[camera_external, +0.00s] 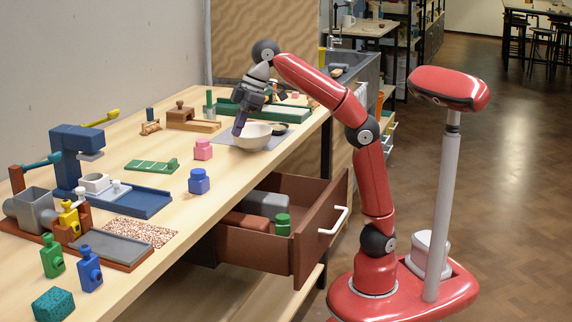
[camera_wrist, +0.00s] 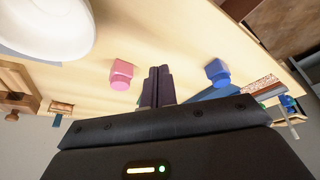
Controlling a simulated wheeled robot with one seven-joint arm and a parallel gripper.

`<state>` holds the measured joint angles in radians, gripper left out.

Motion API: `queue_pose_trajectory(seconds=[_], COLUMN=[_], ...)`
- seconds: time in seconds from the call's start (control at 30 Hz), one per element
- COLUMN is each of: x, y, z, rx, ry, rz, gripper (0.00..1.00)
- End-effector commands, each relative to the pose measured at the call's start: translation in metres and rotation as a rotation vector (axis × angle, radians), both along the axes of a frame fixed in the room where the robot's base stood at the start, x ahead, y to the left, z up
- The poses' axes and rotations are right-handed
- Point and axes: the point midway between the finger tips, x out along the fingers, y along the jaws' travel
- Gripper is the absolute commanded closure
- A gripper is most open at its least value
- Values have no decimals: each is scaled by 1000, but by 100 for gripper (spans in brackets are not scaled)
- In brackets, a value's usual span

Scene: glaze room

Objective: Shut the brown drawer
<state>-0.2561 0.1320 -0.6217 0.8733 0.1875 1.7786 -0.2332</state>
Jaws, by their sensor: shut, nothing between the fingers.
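The brown drawer (camera_external: 303,247) is pulled out from under the wooden table, with a white handle (camera_external: 334,221) on its front. Inside it lie a grey block (camera_external: 268,204), a reddish-brown block (camera_external: 247,221) and a green bottle-like item (camera_external: 283,224). My gripper (camera_external: 238,130) is shut and empty. It points down over the tabletop, next to the white bowl and well above and behind the drawer. In the wrist view the closed fingers (camera_wrist: 158,85) show between a pink piece and a blue piece. A drawer edge shows at top right there, but I cannot tell which part.
On the table stand a white bowl (camera_external: 252,136), a pink piece (camera_external: 203,149), a blue piece (camera_external: 199,181) and a blue machine (camera_external: 72,160). A green tray (camera_external: 262,108) lies behind the bowl. The floor right of my base is clear.

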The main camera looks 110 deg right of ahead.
Motion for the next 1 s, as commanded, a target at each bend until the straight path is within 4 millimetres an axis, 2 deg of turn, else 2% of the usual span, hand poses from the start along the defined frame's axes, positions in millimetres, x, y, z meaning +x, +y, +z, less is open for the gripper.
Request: queue_pose_trajectory(seconds=[0.03,0.37,0.53,0.67,0.77,0.9,1.0], x=[4,13,14,8,-5,-34,-59], y=[11,63,109,166,216,288,329], z=[-6,-32,-46,-53,-53,-43,-33], rx=[-31,-263,-465,-716,-950,-1292,-1501], ry=[28,182,301,430,536,674,747], rz=[45,318,545,803,1012,1245,1345], gripper=[100,100,100,100,100,100,100])
